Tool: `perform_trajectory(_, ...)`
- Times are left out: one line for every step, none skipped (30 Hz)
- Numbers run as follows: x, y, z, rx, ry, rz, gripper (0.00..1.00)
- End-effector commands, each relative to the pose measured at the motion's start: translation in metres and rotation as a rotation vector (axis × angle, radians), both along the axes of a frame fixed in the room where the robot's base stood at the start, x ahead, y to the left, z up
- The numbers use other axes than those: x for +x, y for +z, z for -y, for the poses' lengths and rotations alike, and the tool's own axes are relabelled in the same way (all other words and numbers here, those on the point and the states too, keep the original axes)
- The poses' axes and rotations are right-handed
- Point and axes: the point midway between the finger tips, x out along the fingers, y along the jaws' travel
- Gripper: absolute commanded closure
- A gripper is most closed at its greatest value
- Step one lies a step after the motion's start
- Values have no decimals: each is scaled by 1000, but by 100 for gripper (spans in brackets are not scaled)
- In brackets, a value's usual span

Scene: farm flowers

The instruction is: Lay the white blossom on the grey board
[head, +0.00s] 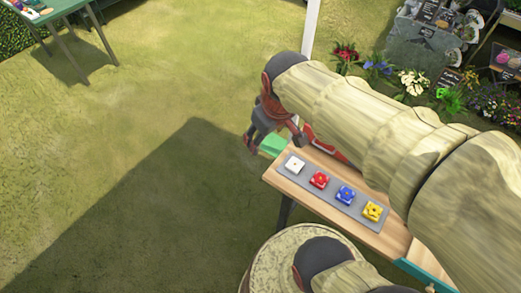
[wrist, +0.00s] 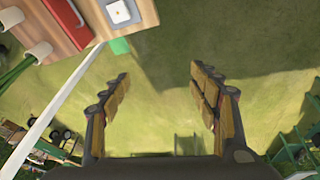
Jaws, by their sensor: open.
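The white blossom (head: 295,165), a white square block with a small yellow centre, lies on the far left end of the grey board (head: 333,189). Red (head: 319,179), blue (head: 345,194) and yellow (head: 371,211) blossoms lie in a row beside it on the board. My gripper (head: 254,138) is open, just beyond the table's far left end, apart from the white blossom. In the wrist view my gripper (wrist: 160,72) has its fingers spread with only grass between them. The white blossom (wrist: 120,11) shows at the top edge there, outside the fingers.
The wooden table (head: 283,184) carries the board, and my arm hides its right side. A red object (head: 326,146) shows partly behind my arm. A white post (head: 311,28) stands behind. Potted flowers (head: 413,82) fill the upper right. Open grass lies left.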

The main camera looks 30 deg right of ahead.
Motion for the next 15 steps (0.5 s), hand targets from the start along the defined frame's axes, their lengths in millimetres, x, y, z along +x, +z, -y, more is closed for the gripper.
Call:
perform_trajectory(-14,16,-19,15,-12,48,39)
perform_trajectory(-21,22,-28,27,-27,71,39)
perform_trajectory(-31,29,-37,45,-46,99,39)
perform_trajectory(-37,34,-44,57,-58,116,39)
perform_trajectory(-43,37,-48,69,-70,131,39)
perform_trajectory(-50,40,-54,83,-82,145,39)
perform_trajectory(-53,42,-57,92,-90,155,39)
perform_trajectory(-57,43,-60,99,-96,162,39)
perform_trajectory(-60,45,-62,107,-103,171,39)
perform_trajectory(-61,46,-63,111,-107,174,39)
perform_trajectory(-62,46,-64,113,-109,176,39)
perform_trajectory(-63,46,-64,115,-113,177,39)
perform_trajectory(-63,46,-64,116,-113,177,39)
perform_trajectory(-63,46,-64,116,-113,177,39)
perform_trajectory(-63,46,-64,115,-114,176,39)
